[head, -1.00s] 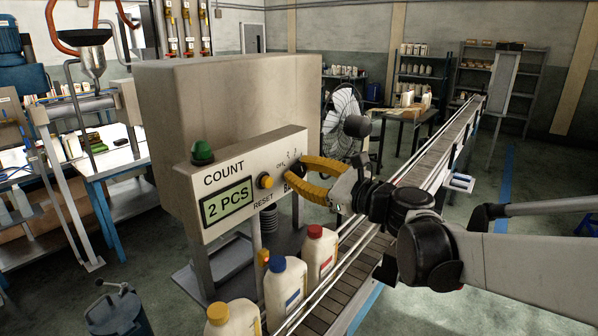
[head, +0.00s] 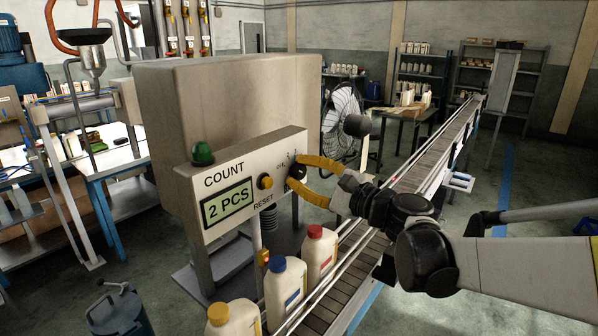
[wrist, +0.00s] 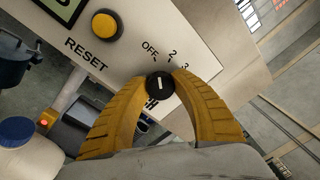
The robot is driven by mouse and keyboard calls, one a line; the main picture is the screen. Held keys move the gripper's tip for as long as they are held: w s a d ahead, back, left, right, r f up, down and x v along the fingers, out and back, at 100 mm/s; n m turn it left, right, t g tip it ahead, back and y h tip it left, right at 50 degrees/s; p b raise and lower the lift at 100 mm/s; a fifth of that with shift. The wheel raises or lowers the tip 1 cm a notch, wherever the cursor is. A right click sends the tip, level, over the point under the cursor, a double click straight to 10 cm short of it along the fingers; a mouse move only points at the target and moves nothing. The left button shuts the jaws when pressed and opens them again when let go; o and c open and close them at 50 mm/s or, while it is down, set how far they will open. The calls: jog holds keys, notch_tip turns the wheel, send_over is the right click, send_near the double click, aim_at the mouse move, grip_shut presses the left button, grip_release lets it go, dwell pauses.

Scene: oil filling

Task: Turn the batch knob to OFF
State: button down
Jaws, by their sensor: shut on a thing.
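The black batch knob (head: 297,172) is on the right part of the control panel's front. In the wrist view the knob (wrist: 160,86) has a short white mark that stands nearly upright in the picture. My gripper (head: 300,170) has yellow fingers, one above and one below the knob in the head view. The wrist view shows its fingertips on both sides of the knob, shut on it. The fingers hide most of the BATCH lettering.
The control panel (head: 225,188) has a display reading 2 PCS, a yellow RESET button (head: 265,182) and a green lamp (head: 202,154). A fan (head: 342,120) stands behind.

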jog(key=shift+n, duration=0.6)
jog(key=c, duration=1)
grip_release()
jog(key=shift+c, duration=0.2)
jog(key=v, duration=1.2)
jog(key=shift+f+n, duration=0.1)
jog(key=shift+n, duration=0.2)
